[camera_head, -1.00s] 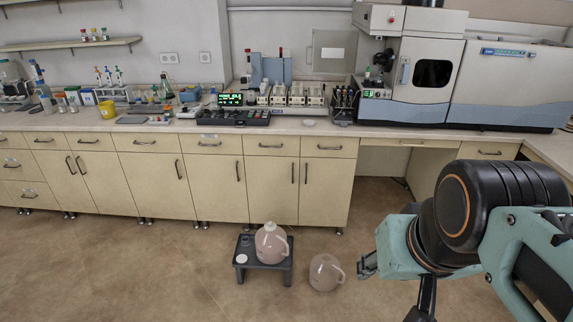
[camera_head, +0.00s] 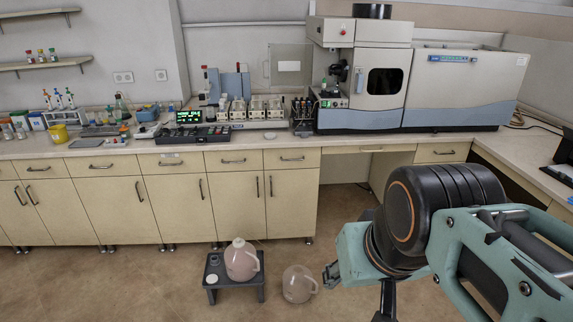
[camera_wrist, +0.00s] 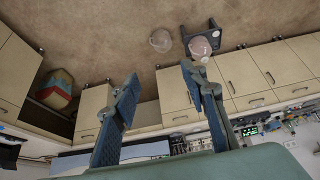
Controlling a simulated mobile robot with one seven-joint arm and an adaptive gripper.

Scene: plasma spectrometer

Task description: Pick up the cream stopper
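I cannot tell for sure which piece is the cream stopper.
A clear jug (camera_head: 298,284) stands on the floor just right of the stool. Cabinets under a long bench (camera_head: 150,150) line the wall behind, with a large spectrometer (camera_head: 385,75) on top. There is an open knee space under the bench, and the floor left of the stool is clear.

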